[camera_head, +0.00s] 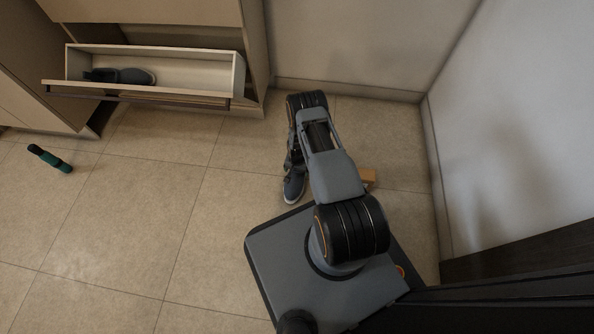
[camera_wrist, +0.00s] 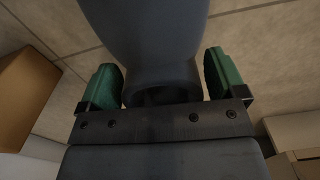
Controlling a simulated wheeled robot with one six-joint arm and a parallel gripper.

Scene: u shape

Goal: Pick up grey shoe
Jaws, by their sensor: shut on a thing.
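The grey shoe (camera_head: 293,187) is near the floor beside my arm in the head view, its toe pointing toward my base. In the wrist view the shoe (camera_wrist: 147,38) fills the top middle, with its open heel end between my green fingers. My gripper (camera_wrist: 165,78) is shut on the shoe. In the head view my arm mostly hides the gripper and the shoe's heel. I cannot tell whether the shoe touches the floor.
An open tilt-out drawer (camera_head: 200,72) of the shoe cabinet holds another dark shoe (camera_head: 135,76). A green object (camera_head: 50,158) lies on the floor at left. An orange-brown block (camera_head: 369,177) lies beside my arm. Walls stand behind and right; the floor at left is mostly clear.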

